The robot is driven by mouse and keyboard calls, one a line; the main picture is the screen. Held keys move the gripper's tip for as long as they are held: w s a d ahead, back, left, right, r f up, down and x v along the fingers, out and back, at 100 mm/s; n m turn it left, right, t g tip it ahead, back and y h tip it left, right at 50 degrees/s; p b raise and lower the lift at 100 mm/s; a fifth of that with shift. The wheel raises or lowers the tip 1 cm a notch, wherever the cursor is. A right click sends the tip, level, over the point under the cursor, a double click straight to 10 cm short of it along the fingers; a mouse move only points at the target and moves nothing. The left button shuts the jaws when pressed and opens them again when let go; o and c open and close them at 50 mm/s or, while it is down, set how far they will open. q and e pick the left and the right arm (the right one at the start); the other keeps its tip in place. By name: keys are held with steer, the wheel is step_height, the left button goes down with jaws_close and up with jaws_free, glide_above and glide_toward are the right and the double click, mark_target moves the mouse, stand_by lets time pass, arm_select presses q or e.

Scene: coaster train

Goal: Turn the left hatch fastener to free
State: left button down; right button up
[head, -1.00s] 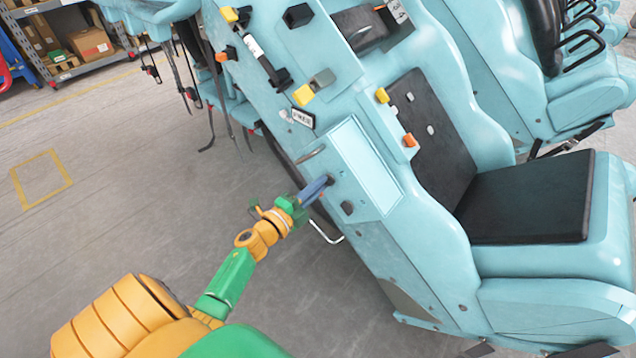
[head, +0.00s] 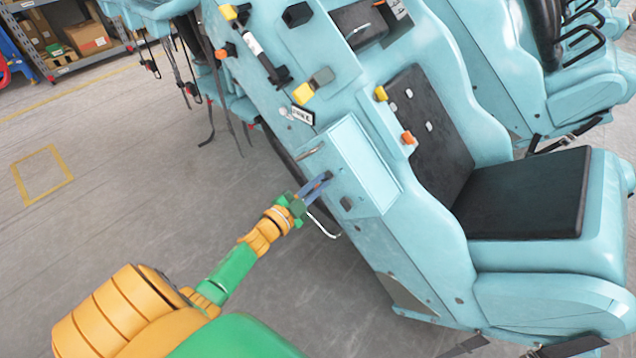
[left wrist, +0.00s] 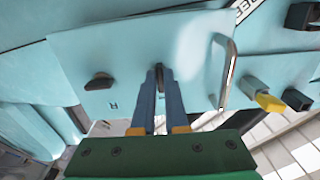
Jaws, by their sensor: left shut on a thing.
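The pale blue hatch (head: 372,178) is on the side of the coaster car and carries two small dark fasteners. My left gripper (head: 325,178) is at the left fastener in the head view, its blue fingers against the hatch face. In the left wrist view, the fingers (left wrist: 160,80) are shut on this left hatch fastener (left wrist: 159,72), whose dark grip stands upright in the picture between them. The other fastener (left wrist: 98,82) lies crosswise in that view and is free; it also shows in the head view (head: 347,204). My right gripper is in neither view.
A metal handle (left wrist: 228,72) stands close to the right of the fingers in the left wrist view. Yellow-tipped (left wrist: 268,102) and black blocks stick out beyond it. A black seat (head: 525,195) is at right in the head view. The floor at left is open.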

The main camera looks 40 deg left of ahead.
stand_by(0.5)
arm_select(q)
steer(key=c, duration=0.9)
jaws_free()
steer(key=shift+c, duration=0.2)
steer(key=s, duration=0.7)
steer(key=shift+a, duration=0.25)
